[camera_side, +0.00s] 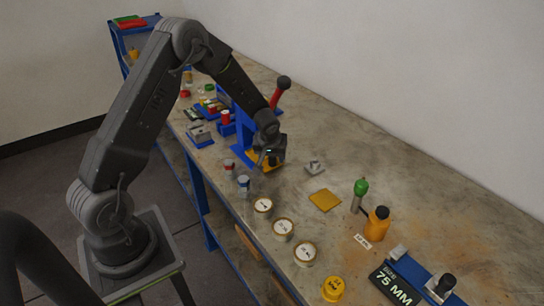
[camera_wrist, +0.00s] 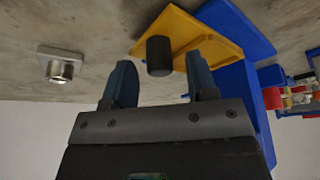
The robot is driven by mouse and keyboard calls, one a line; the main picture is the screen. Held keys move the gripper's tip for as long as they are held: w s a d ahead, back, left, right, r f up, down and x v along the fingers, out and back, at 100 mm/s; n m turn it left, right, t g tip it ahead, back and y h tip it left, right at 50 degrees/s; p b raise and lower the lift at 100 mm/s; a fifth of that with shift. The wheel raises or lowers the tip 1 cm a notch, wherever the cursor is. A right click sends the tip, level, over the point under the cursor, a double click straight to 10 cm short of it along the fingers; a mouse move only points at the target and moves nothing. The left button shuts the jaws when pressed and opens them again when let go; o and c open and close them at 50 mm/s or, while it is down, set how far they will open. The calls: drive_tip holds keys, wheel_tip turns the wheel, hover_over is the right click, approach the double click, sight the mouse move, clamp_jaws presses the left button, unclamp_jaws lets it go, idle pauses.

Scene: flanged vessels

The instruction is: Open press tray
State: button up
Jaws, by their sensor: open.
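The press (camera_side: 241,140) is a blue frame with a red lever (camera_side: 278,98) ending in a black knob, on the bench in the side view. Its yellow tray (camera_side: 264,167) is partly hidden by my gripper (camera_side: 270,157) there. In the wrist view the yellow tray (camera_wrist: 187,27) lies within the blue press (camera_wrist: 240,80), and a dark cylindrical knob (camera_wrist: 159,55) stands out from its near part. My gripper (camera_wrist: 160,75) is open, with its two blue-grey fingers on either side of the knob. Gaps show beside the knob, so it looks unheld.
A small metal fitting on a square base (camera_side: 315,167) stands right of the press; the wrist view also shows it (camera_wrist: 61,67). Two small grey cylinders (camera_side: 243,183) and several round labelled pots (camera_side: 283,229) line the front edge. A yellow plate (camera_side: 325,200) lies farther right.

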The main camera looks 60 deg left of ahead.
drive_tip(key=shift+w+a+f, duration=0.1)
drive_tip(key=shift+f, duration=0.15)
clamp_jaws()
idle(0.4)
